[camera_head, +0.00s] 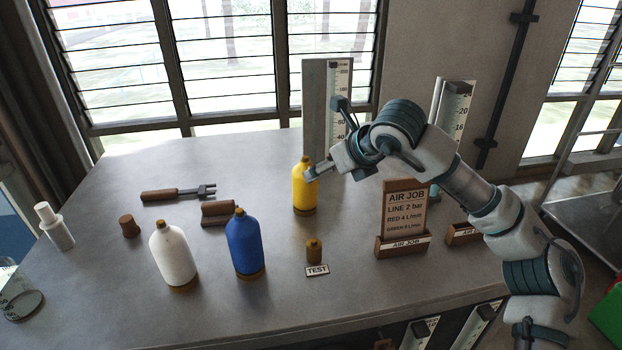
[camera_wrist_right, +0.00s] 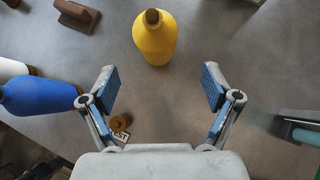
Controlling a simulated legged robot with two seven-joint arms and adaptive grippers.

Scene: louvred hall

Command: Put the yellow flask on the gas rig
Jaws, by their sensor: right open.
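The yellow flask (camera_head: 303,190) stands upright on the grey table with a brown stopper and base. In the right wrist view the yellow flask (camera_wrist_right: 156,38) is ahead of the fingers and not between them. My right gripper (camera_head: 325,138) is open and empty, its fingers (camera_wrist_right: 161,86) spread wide; one finger overlaps the flask's edge in the head view. I cannot tell for sure which object is the gas rig; a tall board with a scale (camera_head: 314,105) stands behind the flask and a second scale (camera_head: 454,104) stands farther right, partly hidden by my arm. My left gripper is not in view.
A blue flask (camera_head: 245,245) and white flask (camera_head: 173,255) stand left of the yellow one. A small brown bottle (camera_head: 314,251) stands behind a TEST label (camera_head: 317,271). An AIR JOB sign (camera_head: 404,212) stands right. A fork-ended tool (camera_head: 178,193) lies behind.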

